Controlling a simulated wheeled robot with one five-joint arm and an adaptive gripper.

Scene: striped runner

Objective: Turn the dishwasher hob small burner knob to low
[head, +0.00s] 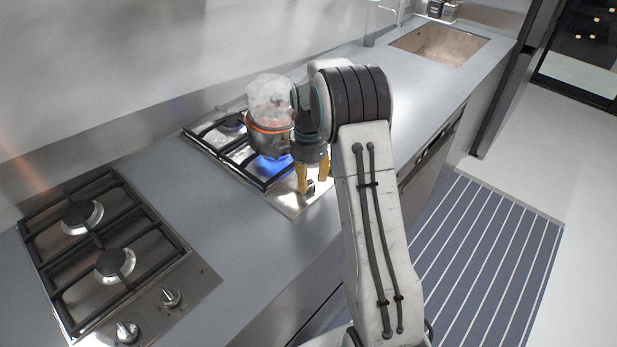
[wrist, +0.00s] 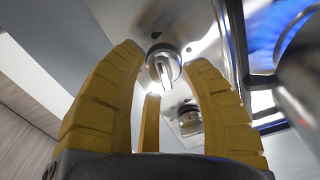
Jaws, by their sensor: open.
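The far hob (head: 215,150) is set in the grey counter, with a blue flame (head: 270,165) burning under a pot. My gripper (head: 312,180) has yellow fingers and hangs over the front edge of this hob. One metal knob (wrist: 163,68) shows between the fingertips in the wrist view, with its light grip bar pointing up and down in the picture. The fingers stand apart on both sides of it; I cannot tell whether either touches it. A second knob (wrist: 188,118) shows lower, behind the fingers. In the head view the fingers partly hide the knobs.
A steaming pot (head: 268,138) stands close to the left of my gripper. A second hob (head: 100,250) with two knobs lies at the near left, unlit. A sink (head: 440,45) is at the back right. A striped runner (head: 490,250) lies on the floor.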

